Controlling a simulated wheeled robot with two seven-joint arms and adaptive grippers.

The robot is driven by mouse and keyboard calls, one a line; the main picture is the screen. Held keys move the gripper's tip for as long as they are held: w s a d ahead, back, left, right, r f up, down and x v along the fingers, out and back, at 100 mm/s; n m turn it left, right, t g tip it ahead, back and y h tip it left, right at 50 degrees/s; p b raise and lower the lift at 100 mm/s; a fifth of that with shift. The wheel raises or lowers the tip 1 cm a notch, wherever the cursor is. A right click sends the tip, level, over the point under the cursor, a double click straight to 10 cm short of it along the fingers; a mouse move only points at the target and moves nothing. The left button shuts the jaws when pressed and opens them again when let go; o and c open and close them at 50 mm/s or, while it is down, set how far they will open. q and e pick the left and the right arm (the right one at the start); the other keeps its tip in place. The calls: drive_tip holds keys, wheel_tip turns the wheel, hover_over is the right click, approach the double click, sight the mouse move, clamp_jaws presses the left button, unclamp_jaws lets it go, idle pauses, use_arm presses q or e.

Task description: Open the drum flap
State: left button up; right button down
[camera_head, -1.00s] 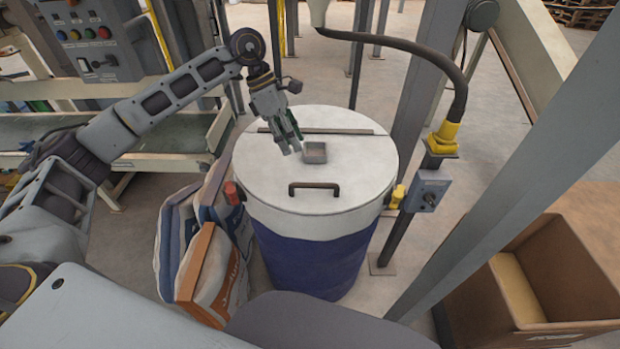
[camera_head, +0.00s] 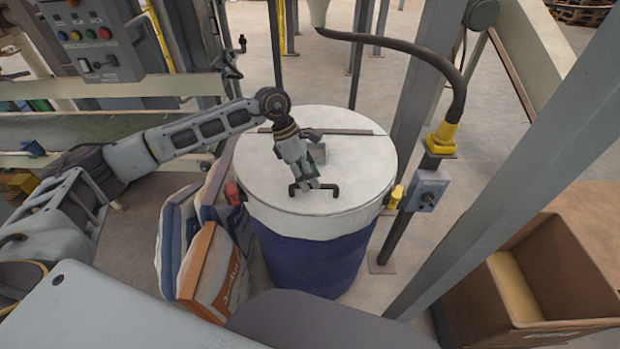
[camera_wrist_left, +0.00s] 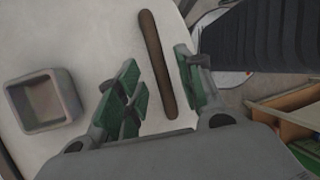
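The drum (camera_head: 312,262) has a dark blue body and a round white top, the flap (camera_head: 360,170), lying flat and closed. A dark bar handle (camera_head: 336,190) sits near the flap's front edge; it also shows in the left wrist view (camera_wrist_left: 156,60). My left gripper (camera_head: 306,184) is over the handle and hides its middle. In the left wrist view my left gripper (camera_wrist_left: 165,88) is open, with green-padded fingers on either side of the handle. Whether any finger touches the handle I cannot tell. My right gripper is not in view.
A small grey square box (camera_wrist_left: 45,100) is on the flap behind the handle. A hinge strip (camera_head: 350,132) crosses the flap at the back. Sacks (camera_head: 215,262) stand left of the drum. A post with a switch box (camera_head: 428,190) stands right, beside a cardboard box (camera_head: 580,265).

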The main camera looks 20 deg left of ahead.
use_arm(q)
drive_tip(key=shift+d+f, duration=0.25)
drive_tip(key=shift+f, duration=0.25)
clamp_jaws()
